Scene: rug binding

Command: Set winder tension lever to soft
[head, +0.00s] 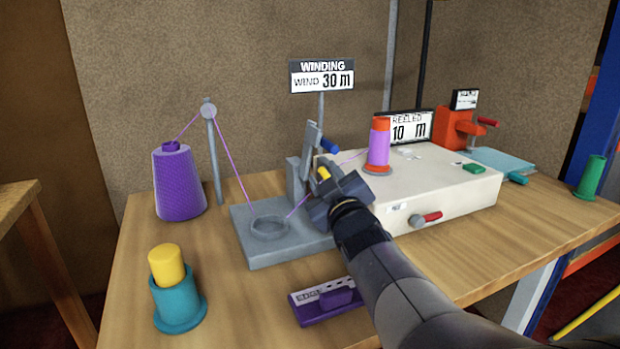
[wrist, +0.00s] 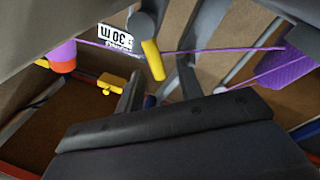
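The winder is a white box (head: 455,200) with an orange-ended spool (head: 379,147) of purple yarn on top. A grey yarn stand (head: 290,245) is on its left, with a blue-handled lever (head: 330,146) and a short yellow handle (head: 323,173). The yellow handle (wrist: 153,60) also shows in the wrist view, hanging from a grey hub. My gripper (head: 335,190) is at the stand, close to the yellow handle. In the wrist view my gripper (wrist: 160,85) has its fingers apart, with the handle's end between or just beyond them; contact is unclear. No soft marking is readable.
A purple yarn cone (head: 180,185) feeds yarn over a grey post (head: 214,150). A teal cup with a yellow plug (head: 178,300) and a purple block (head: 325,300) are in front. A red-handled lever (head: 427,218) is on the box front. Signs (head: 322,76) stand behind.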

